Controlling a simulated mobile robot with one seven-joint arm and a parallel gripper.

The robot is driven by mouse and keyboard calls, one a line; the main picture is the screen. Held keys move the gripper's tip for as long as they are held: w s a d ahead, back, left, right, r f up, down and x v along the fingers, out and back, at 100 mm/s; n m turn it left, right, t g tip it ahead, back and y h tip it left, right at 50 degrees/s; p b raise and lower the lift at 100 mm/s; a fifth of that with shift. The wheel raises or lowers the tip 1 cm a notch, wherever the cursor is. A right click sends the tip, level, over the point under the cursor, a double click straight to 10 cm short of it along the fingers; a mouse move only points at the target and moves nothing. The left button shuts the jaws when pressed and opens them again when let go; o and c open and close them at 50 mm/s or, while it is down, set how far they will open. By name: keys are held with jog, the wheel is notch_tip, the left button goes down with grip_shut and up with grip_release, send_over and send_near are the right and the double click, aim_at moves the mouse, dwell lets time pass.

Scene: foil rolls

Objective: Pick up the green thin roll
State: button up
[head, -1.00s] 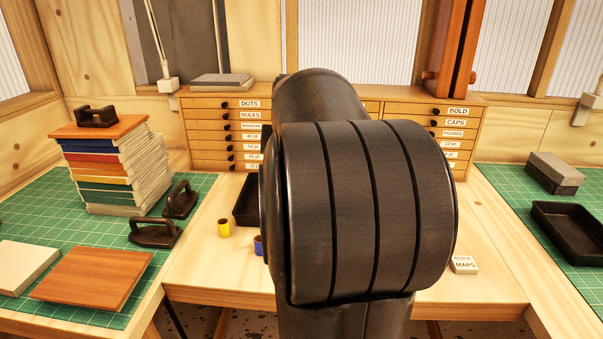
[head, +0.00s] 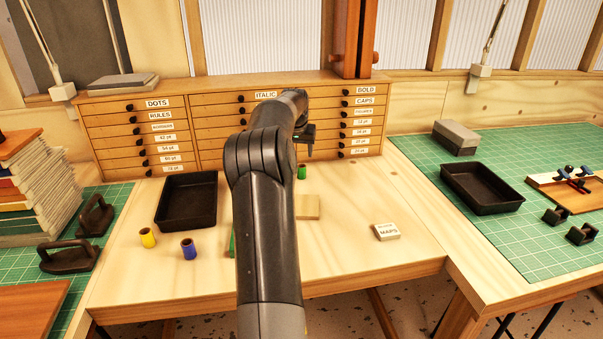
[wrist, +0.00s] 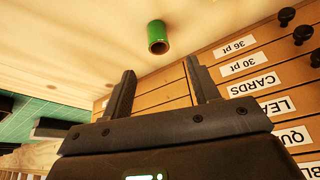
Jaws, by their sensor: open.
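A small green roll (head: 301,172) stands upright on the wooden table near the drawer cabinet, just right of my arm in the head view. In the wrist view the green roll (wrist: 158,40) shows past my fingertips, roughly in line with the gap between them. My gripper (wrist: 161,79) is open and empty, and nothing touches its fingers. In the head view my gripper (head: 309,148) hangs above and close to the roll, in front of the drawers. A second green thing (head: 232,246) is mostly hidden behind my arm, so its shape is unclear.
A yellow roll (head: 148,238) and a blue roll (head: 188,249) stand at the table's left front. A black tray (head: 187,203) is behind them. A flat wooden block (head: 307,207) and a MAPS block (head: 387,232) lie to the right. The drawer cabinet (head: 225,148) closes off the back.

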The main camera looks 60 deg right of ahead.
aim_at(302, 169)
jog(key=x, duration=1)
jog(key=shift+s+f, duration=0.15)
jog(key=shift+f, duration=0.2)
jog(key=shift+c, duration=0.3)
jog(key=c, duration=1)
jog(key=shift+o, duration=0.2)
jog(key=shift+r, duration=0.15)
